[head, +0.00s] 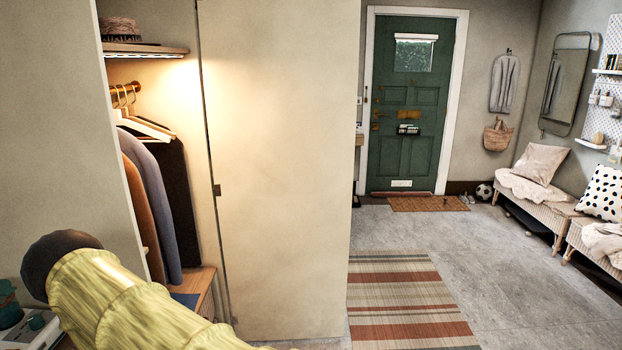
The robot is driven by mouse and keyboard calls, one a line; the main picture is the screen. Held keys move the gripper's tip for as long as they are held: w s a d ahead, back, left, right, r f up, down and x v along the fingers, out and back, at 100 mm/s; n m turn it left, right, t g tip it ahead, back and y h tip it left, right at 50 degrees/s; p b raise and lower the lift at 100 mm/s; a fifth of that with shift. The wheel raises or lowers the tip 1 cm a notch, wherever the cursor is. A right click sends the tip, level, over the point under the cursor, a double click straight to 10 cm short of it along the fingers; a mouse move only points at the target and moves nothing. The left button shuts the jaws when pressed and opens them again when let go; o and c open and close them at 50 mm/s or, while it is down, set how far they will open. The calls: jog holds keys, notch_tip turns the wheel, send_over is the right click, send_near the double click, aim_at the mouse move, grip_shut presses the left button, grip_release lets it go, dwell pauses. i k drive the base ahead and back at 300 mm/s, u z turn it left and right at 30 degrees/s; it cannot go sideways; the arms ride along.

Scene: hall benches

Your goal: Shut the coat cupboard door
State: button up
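The coat cupboard stands open at the left of the head view, with coats (171,205) on hangers inside. Its door (280,170) is a tall, plain cream panel to the right of the opening. A hinge shows on the door's left edge, and the door stands swung out from the opening. No handle shows on the face I see. My gripper is not in view.
A striped rug (405,300) lies on the grey floor right of the door. A green front door (412,100) and doormat (428,204) are at the back. A cushioned bench (540,195) lines the right wall. The floor between is clear.

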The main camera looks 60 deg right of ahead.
aim_at(280, 76)
jog(key=z, duration=2.8)
jog(key=i, duration=5.75)
jog(key=u, duration=4)
